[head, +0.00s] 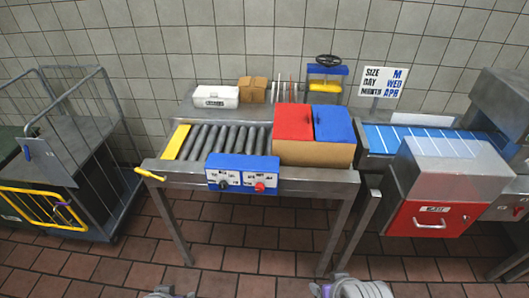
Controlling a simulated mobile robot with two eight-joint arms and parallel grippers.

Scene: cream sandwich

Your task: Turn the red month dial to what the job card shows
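The red month dial (259,187) sits on the right half of a blue control panel with white label plates (242,160), fixed to the front of a steel roller table. A dark dial (223,185) is on the panel's left half. The labels around the red dial and its pointer are too small to read surely.
The roller table (220,140) carries a box with red and blue lids (315,150) right of the panel. A yellow handle (150,174) juts out at the table's left corner. A red-fronted machine (430,215) stands right, a wire cart (70,150) left. Space before the panel is clear.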

